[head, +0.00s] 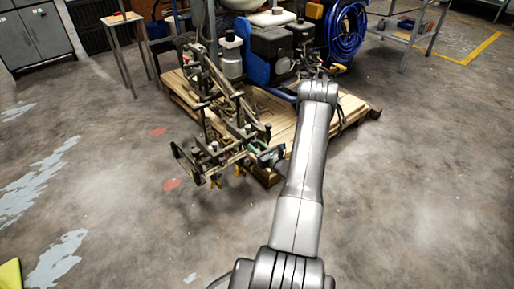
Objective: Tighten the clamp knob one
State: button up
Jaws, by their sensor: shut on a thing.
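The line striper's dark metal frame (222,118) stands at the front of the pallet, with several small knobs and clamps on it. My gripper (268,158) is at the lower right of this frame, beside a green part (259,148). It is small and dark in the picture, and my arm partly covers the area just right of it. It is shut on what appears to be a clamp knob; the knob itself is mostly hidden, so how tight it sits cannot be told. Yellow-orange tips (215,181) hang below the frame.
The striper stands on a wooden pallet (352,107). A coiled blue hose (346,30) is behind. A small wooden-topped stand (122,19) and grey cabinet (38,38) are at the back left, a metal rack (404,38) at the back right.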

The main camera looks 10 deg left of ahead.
jog(key=m+b, duration=0.1)
jog(key=m, duration=0.5)
jog(key=shift+m, duration=0.3)
jog(key=m, duration=0.6)
jog(key=shift+s, duration=0.1)
jog(key=m+p, duration=0.1)
jog(key=m, duration=0.5)
jog(key=shift+r+m, duration=0.1)
jog(key=shift+m, duration=0.3)
jog(key=m+p, duration=0.1)
jog(key=m, duration=0.5)
jog(key=shift+m, duration=0.4)
jog(key=o, duration=1)
jog(key=shift+c, duration=0.2)
jog(key=shift+d, duration=0.1)
